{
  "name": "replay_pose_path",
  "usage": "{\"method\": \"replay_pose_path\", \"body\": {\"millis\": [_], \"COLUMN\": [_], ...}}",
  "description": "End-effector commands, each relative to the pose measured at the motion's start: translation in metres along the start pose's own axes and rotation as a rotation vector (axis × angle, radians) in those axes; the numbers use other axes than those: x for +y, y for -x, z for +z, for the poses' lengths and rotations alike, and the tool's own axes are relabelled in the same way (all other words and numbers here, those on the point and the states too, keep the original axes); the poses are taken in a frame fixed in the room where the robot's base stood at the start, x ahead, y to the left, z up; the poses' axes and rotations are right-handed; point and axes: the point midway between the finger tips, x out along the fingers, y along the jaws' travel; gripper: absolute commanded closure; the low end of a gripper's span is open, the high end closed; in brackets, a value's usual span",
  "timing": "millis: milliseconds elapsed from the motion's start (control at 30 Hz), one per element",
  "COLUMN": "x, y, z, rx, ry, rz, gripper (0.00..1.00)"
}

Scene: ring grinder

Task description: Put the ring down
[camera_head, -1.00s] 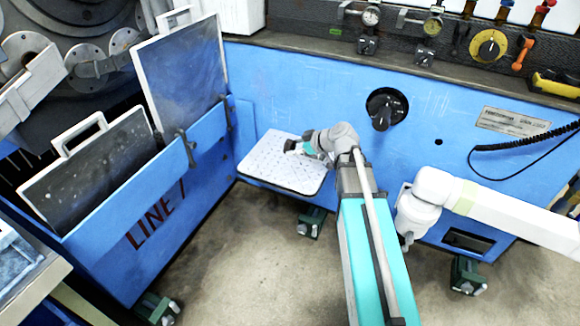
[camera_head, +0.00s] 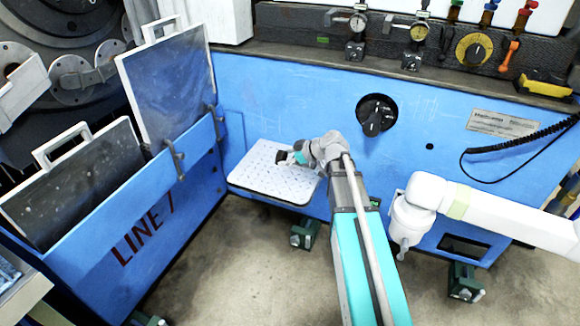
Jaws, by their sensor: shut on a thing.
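My gripper (camera_head: 286,157) is small in the head view, at the end of my grey and teal arm. It is over the white perforated tray (camera_head: 256,184), which sticks out from the blue machine front. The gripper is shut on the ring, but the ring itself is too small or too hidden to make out. I cannot tell whether the ring touches the tray or is just above it. My wrist covers the tray's right side.
A blue bin marked LINE 7 (camera_head: 185,205) with handled panels stands left of the tray. A black knob (camera_head: 375,115) sits on the machine front to the upper right. Dial gauges (camera_head: 357,22) stand on the ledge above. Most of the tray looks bare.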

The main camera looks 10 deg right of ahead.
Motion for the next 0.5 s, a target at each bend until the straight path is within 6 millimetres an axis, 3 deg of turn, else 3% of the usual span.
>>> {"method": "replay_pose_path", "body": {"millis": [33, 333, 500], "x": [0.012, 0.059, 0.068], "y": [-0.009, -0.036, -0.049], "z": [0.006, 0.024, 0.039], "rx": [0.0, 0.0, 0.0], "ry": [0.0, 0.0, 0.0], "rz": [0.001, 0.0, 0.0], "gripper": [0.8, 0.8, 0.8]}}
